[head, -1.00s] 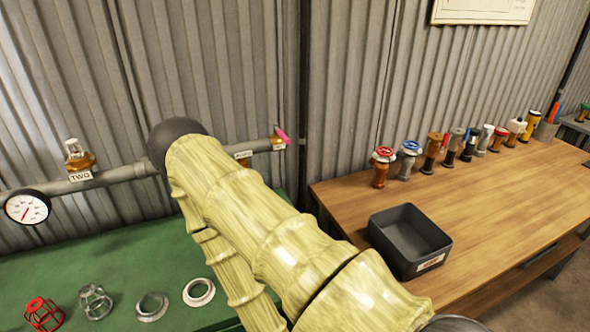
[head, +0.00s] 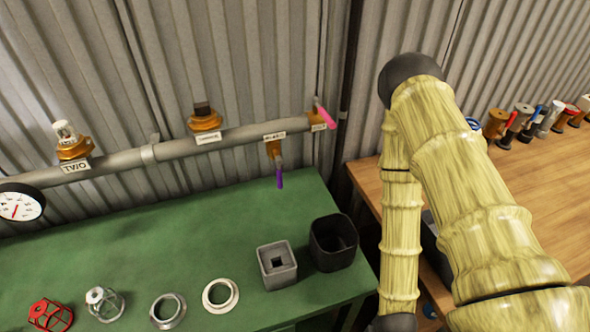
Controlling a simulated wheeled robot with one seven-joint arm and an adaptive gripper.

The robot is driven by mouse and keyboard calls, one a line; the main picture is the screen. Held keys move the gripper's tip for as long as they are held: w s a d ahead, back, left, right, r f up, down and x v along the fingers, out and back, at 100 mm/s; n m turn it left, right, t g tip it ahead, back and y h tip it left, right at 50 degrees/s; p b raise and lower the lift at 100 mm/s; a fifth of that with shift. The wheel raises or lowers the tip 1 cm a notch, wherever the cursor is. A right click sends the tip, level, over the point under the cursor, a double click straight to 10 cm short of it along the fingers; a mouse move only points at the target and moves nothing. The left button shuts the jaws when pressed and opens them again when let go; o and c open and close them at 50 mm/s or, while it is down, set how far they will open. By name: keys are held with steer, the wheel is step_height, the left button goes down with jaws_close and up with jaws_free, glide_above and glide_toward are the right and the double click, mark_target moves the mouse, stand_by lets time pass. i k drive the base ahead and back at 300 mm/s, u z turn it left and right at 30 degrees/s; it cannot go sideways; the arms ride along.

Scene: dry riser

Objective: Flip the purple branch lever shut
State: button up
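The purple branch lever (head: 280,179) hangs down from a small brass valve (head: 274,149) under the grey pipe (head: 233,136), in the middle of the head view. A small label sits on the pipe just above it. The lever looks roughly vertical, at an angle to the pipe. My arm reaches across the right side of the view, well to the right of the lever. My gripper itself is not in view, so its state is hidden.
A pink lever (head: 323,113) is at the pipe's right end. A grey square block (head: 277,266) and a dark cup (head: 333,243) stand on the green bench (head: 170,240) below. Rings and cages lie at its front. A wooden table (head: 545,205) with several valves is behind my arm.

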mark_target(279, 161)
steer(key=k, duration=0.5)
steer(key=u, duration=1.45)
steer(key=k, duration=1.95)
steer(key=z, duration=0.45)
steer(key=i, duration=1)
steer(key=u, duration=0.05)
